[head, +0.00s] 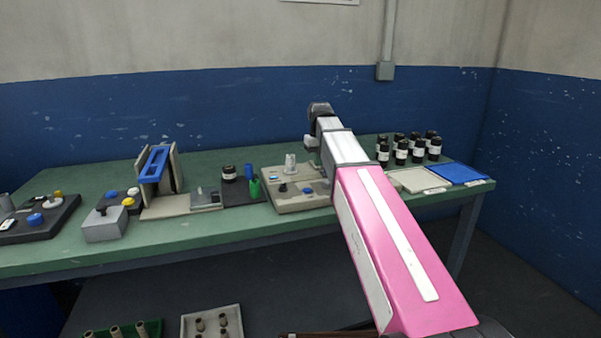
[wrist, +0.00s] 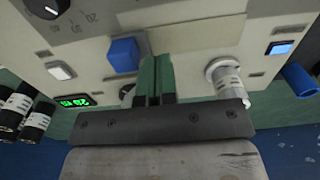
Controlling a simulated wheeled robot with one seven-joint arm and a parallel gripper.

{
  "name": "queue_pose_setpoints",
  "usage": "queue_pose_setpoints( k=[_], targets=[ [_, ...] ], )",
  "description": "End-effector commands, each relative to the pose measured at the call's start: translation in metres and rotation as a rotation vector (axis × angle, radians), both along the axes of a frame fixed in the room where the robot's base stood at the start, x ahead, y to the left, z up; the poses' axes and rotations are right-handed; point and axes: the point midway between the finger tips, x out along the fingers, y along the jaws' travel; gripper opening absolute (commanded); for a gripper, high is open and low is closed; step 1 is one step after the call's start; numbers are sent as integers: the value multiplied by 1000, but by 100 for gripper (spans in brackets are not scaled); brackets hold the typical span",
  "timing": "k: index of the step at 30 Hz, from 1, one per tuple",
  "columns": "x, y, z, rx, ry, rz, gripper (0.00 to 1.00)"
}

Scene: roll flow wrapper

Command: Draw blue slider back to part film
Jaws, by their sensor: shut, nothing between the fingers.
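The blue slider (wrist: 124,54) is a small blue block on the pale top of the wrapper machine (wrist: 185,25) in the wrist view. My gripper (wrist: 156,66) is shut and empty, its green fingers close together just right of the slider in that view. I cannot tell whether they touch it. A pale, cylindrical roll (wrist: 226,78) stands right of the fingers. In the head view the machine (head: 290,204) is on the bench, with the roll (head: 290,163) upright on it.
Several dark, white-labelled jars (head: 402,150) stand right of the machine, beyond a pale tray (head: 418,181) and a blue tray (head: 458,174). A blue cylinder (head: 248,171) stands left of it. A frame with a blue part (head: 155,163) is farther left on the green bench (head: 180,232).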

Motion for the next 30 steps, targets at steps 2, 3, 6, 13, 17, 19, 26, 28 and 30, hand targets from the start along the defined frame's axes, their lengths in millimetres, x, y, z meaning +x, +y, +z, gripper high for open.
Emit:
queue_pose_setpoints(
  k=[2,3,6,13,17,19,26,28,30],
  targets=[
    [1,0,7,0,-1,0,0],
    [1,0,10,0,-1,0,0],
    [1,0,18,0,0,0,0],
    [1,0,36,0,-1,0,0],
    [1,0,45,0,0,0,0],
    [1,0,50,0,-1,0,0],
    [0,0,57,0,0,0,0],
    [0,0,57,0,0,0,0],
    [0,0,57,0,0,0,0]
  ],
)
